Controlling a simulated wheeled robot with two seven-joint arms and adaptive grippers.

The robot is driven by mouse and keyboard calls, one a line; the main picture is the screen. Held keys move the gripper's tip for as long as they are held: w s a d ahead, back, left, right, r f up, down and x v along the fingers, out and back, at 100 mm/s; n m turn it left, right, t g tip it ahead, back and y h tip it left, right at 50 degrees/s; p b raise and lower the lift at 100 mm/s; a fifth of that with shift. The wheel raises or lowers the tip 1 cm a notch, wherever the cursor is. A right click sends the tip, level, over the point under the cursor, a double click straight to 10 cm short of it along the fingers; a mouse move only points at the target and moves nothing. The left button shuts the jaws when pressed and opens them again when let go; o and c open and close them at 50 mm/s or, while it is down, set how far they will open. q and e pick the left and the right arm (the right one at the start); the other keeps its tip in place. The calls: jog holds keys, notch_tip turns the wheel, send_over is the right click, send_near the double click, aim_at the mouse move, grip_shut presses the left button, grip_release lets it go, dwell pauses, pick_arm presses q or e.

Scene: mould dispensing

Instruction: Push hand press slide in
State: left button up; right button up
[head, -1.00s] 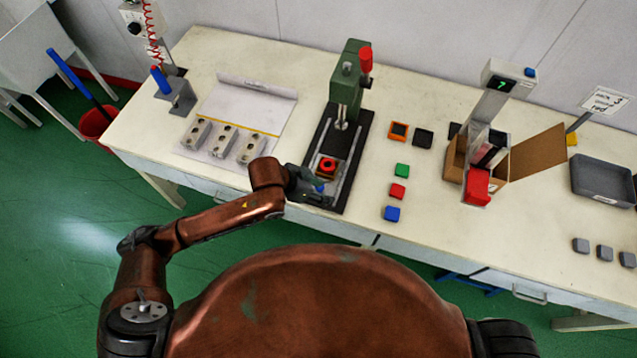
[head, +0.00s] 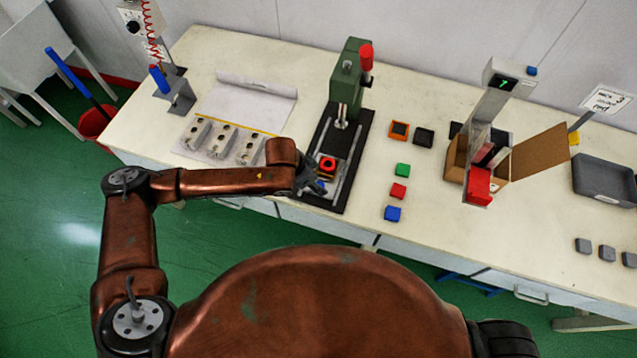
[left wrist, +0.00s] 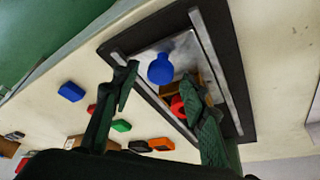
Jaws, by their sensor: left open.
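The green hand press (head: 347,85) with a red lever knob stands on a black base (head: 322,135). Its slide plate (head: 341,163) lies between two rails at the front of the base, with an orange-brown mould and red round piece (head: 327,164) on it. In the left wrist view the slide's blue knob (left wrist: 160,69) shows between the open fingers of my left gripper (left wrist: 162,95); the red piece (left wrist: 178,107) is partly hidden by one finger. In the head view my left gripper (head: 313,186) is at the slide's front end. I cannot tell whether it touches the knob.
Green, red and blue blocks (head: 397,190) lie right of the press. Grey moulds (head: 222,141) lie to its left. A scale stand (head: 490,100), cardboard box (head: 538,153) and grey tray (head: 604,180) are farther right. The table between press and blocks is clear.

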pick_arm(q)
jog(key=shift+w+d+f, duration=0.1)
jog(key=shift+d+f, duration=0.1)
jog(key=shift+f, duration=0.3)
grip_shut()
dwell(0.4)
